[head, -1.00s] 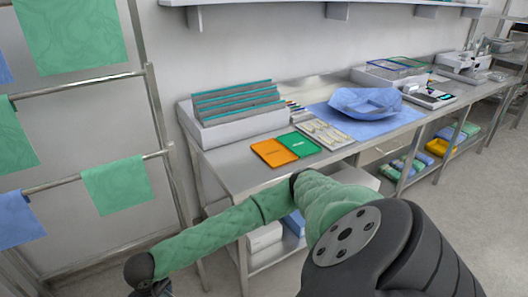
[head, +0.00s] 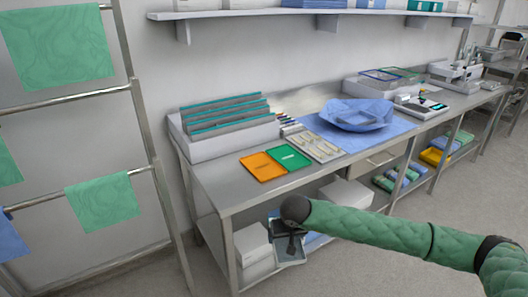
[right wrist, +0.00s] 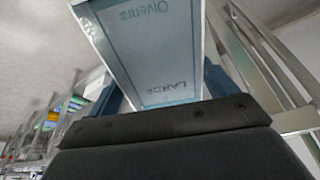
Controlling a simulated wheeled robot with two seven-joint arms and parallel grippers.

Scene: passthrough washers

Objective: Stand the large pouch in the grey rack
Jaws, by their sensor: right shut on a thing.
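The large pouch (right wrist: 150,50) fills the middle of the right wrist view. It is a pale, flat pouch with a teal border and lettering. My right gripper (head: 291,238) is shut on it, in front of the bench's front edge and below its top. In the head view a small grey-blue part of the pouch (head: 291,258) shows at the gripper; the rest is hard to make out. The grey rack (head: 222,133) stands at the left end of the bench, with several slanted grey dividers edged in teal. My left gripper is not in view.
The orange tray (head: 262,167) and green tray (head: 289,157) lie in front of the rack. A tray of instruments (head: 318,146) and a blue-wrapped bundle (head: 357,116) are to the right. White boxes (head: 252,242) sit on the shelf below. A rail stand (head: 142,125) with green cloths is at left.

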